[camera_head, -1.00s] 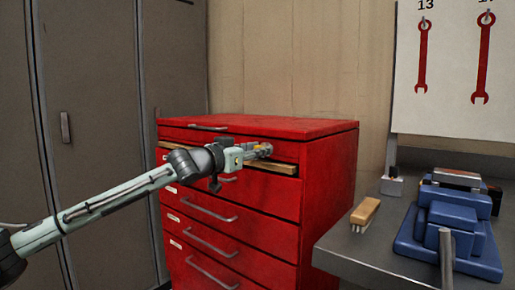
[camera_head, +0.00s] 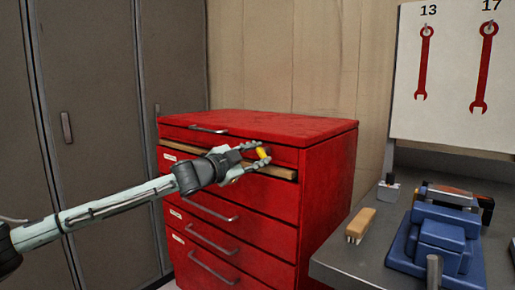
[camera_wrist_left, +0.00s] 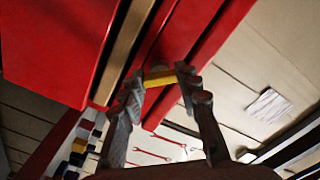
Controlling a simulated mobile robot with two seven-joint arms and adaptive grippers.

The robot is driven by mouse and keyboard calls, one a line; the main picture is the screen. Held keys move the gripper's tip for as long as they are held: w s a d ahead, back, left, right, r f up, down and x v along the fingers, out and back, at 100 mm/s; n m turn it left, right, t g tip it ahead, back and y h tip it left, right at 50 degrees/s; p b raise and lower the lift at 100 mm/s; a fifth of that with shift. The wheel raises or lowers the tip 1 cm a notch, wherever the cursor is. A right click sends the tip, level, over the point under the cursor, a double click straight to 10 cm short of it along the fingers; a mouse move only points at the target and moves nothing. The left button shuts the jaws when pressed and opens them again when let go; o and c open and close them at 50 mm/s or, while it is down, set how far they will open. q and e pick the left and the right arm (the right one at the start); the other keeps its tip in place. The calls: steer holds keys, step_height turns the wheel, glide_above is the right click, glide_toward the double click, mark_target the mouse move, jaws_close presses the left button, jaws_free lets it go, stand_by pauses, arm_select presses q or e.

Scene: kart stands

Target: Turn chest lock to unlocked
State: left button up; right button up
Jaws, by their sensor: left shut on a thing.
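The red tool chest (camera_head: 327,190) stands against the wall, with several drawers and a light wooden strip along its upper front. My left gripper (camera_head: 261,152) is at the chest's upper front, near the right corner. It is shut on a small yellow piece, which looks like the chest lock (camera_head: 264,153). In the left wrist view the yellow lock piece (camera_wrist_left: 159,80) lies crosswise between the two fingertips, close to the red front. The fingers partly hide the lock, and I cannot read its setting. My right gripper is not in view.
A grey bench (camera_head: 350,258) stands to the right, with a blue vise (camera_head: 437,240) and a wooden brush (camera_head: 361,224) on it. A white board (camera_head: 452,75) with red wrenches hangs behind. Grey lockers (camera_head: 100,140) stand at left.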

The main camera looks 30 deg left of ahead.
arm_select(q)
steer(key=m+p, duration=0.2)
steer(key=m, duration=0.2)
steer(key=shift+r+m, duration=0.15)
steer(key=shift+m, duration=0.15)
steer(key=m+p, duration=0.1)
steer(key=m, duration=0.1)
steer(key=shift+m, duration=0.4)
steer(key=shift+m+p, duration=0.3)
steer(key=shift+m, duration=0.3)
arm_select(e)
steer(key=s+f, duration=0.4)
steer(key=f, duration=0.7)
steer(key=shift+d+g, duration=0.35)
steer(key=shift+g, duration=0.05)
arm_select(q)
steer(key=o, duration=1.2)
steer(key=shift+c, duration=0.2)
steer(key=shift+f, duration=0.2)
